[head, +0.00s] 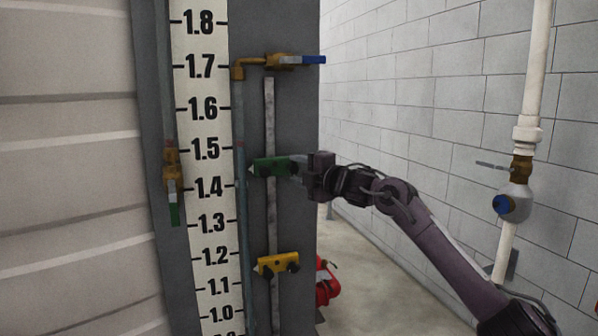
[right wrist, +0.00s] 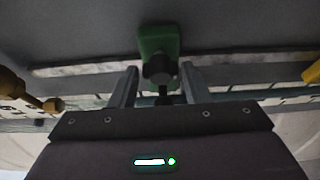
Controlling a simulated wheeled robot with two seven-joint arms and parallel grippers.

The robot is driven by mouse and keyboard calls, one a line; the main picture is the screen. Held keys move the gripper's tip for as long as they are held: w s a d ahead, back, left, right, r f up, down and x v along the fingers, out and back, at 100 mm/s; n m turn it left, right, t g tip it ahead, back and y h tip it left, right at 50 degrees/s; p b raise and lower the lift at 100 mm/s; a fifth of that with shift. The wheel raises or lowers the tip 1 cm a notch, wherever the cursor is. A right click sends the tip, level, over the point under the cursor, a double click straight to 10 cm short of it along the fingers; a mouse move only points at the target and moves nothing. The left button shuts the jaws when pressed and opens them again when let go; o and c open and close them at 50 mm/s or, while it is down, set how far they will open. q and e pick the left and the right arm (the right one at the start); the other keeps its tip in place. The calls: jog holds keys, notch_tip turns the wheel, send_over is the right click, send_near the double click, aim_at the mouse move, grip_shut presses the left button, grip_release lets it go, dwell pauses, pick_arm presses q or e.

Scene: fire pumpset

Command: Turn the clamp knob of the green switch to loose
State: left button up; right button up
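The green switch (head: 268,167) is mounted on the vertical grey rail beside the ruler, near the 1.45 level. My right gripper (head: 299,163) reaches it from the right, fingers pointing at the switch. In the right wrist view the green switch (right wrist: 173,38) shows at top middle with its black clamp knob (right wrist: 158,70). The two fingers of my right gripper (right wrist: 160,75) are apart, one on each side of the knob, with visible gaps. Whether the fingertips reach past the knob is hard to tell. The knob is largely hidden in the head view. My left gripper is not in view.
A yellow switch (head: 278,264) sits lower on the same rail. A brass valve with blue handle (head: 300,60) is above, and a green-handled valve (head: 173,185) is left of the ruler (head: 208,130). A white pipe (head: 535,80) stands at the right by the block wall.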

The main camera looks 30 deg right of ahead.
jog(key=shift+o, duration=1.4)
jog(key=shift+s, duration=0.1)
jog(key=s+d+b, duration=0.1)
jog(key=s+b, duration=0.4)
jog(key=s, duration=0.2)
jog(key=shift+s, duration=0.25)
jog(key=shift+d, duration=0.1)
